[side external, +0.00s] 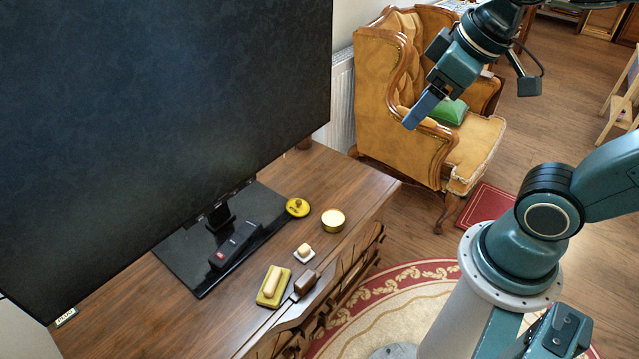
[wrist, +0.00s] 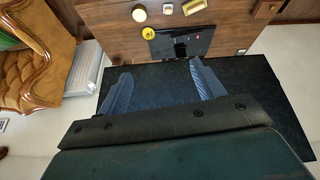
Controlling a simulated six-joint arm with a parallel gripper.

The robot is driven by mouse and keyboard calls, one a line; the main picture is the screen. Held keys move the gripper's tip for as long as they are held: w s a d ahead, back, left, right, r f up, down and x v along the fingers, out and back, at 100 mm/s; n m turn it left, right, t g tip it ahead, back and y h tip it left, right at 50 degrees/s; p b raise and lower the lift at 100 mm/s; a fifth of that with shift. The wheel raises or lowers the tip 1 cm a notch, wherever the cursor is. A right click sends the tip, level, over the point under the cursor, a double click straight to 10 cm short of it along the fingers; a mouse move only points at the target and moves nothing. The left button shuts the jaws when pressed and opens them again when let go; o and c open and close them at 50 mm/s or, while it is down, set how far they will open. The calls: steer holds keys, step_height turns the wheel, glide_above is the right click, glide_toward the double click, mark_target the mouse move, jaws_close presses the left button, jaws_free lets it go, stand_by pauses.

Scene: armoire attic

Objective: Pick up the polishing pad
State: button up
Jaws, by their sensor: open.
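Two small items on the wooden dresser could be the polishing pad, and I cannot tell which: an olive-yellow pad with a pale bar-shaped handle (side external: 269,292) near the front edge, or a small white square with a pale knob (side external: 304,253) behind it. In the wrist view the olive pad (wrist: 194,6) and the white square (wrist: 168,8) sit small at the top edge. My gripper (side external: 415,118) is high up, right of the dresser and in front of the armchair in the side view. In the wrist view it (wrist: 160,72) is open and empty, well apart from both.
A large dark screen (side external: 150,110) rises over the dresser (side external: 130,305). Its black stand (side external: 190,262) holds a remote-like device (side external: 236,245). An armchair (side external: 375,100) stands behind.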

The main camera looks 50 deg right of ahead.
steer(key=w+a+f+n+g, duration=0.15)
steer(key=w+f+n, duration=0.35)
steer(key=w, duration=0.5)
steer(key=n+g, duration=0.4)
steer(key=n, duration=0.6)
glide_above(304, 249)
step_height(304, 249, down, 31)
steer(key=shift+f, duration=0.45)
steer(key=shift+f, duration=4.25)
steer(key=shift+f, duration=0.1)
